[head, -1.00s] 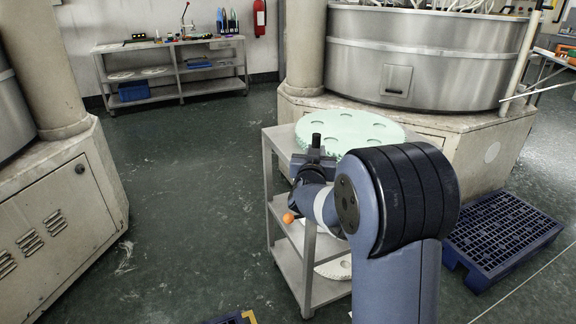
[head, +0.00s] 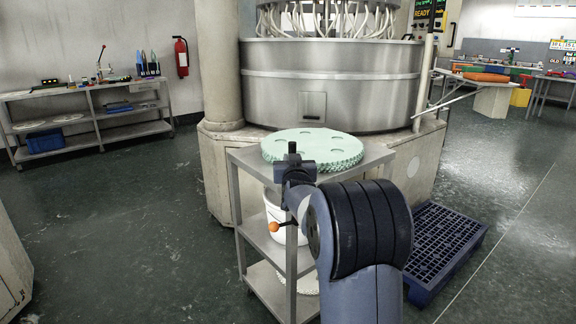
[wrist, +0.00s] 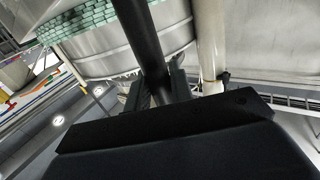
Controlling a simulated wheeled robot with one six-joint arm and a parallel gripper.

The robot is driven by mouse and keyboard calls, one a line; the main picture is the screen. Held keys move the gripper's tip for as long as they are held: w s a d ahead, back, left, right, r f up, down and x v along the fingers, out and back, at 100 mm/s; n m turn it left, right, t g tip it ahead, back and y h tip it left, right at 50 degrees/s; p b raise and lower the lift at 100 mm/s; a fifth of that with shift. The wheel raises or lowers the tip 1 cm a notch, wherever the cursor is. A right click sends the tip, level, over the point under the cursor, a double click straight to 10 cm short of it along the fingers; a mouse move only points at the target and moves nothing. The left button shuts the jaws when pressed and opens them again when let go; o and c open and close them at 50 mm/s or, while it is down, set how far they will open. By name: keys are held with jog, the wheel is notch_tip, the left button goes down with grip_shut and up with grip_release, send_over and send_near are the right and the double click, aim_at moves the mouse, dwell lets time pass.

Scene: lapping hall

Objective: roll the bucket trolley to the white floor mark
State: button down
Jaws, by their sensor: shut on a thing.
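The grey metal trolley (head: 242,206) stands in front of me in the head view. Its top carries a pale green disc with round recesses (head: 312,148). A white bucket (head: 275,213) sits on a lower shelf, partly hidden by a trolley post and my arm. My gripper (head: 297,174) is at the trolley's near side, shut on an upright black bar (head: 292,148). In the wrist view the dark bar (wrist: 146,40) runs down between the jaws (wrist: 160,88). An orange knob (head: 274,227) shows just below my gripper. A thin white line (head: 497,238) crosses the floor at right; I see no other clear white floor mark.
A large steel machine (head: 330,88) on a pale plinth stands close behind the trolley. A blue slatted pallet (head: 445,245) lies at right. A shelf bench (head: 95,122) stands at far left. Open floor lies at left and beyond the pallet at right.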

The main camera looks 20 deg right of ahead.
jog(key=shift+d, duration=0.4)
jog(key=shift+r, duration=0.1)
jog(key=c, duration=1.3)
grip_release()
jog(key=shift+w+d, duration=0.15)
jog(key=shift+d, duration=0.05)
jog(key=shift+a, duration=0.15)
jog(key=shift+s+a, duration=0.1)
jog(key=shift+s, duration=0.25)
jog(key=v, duration=1)
jog(key=shift+p, duration=0.3)
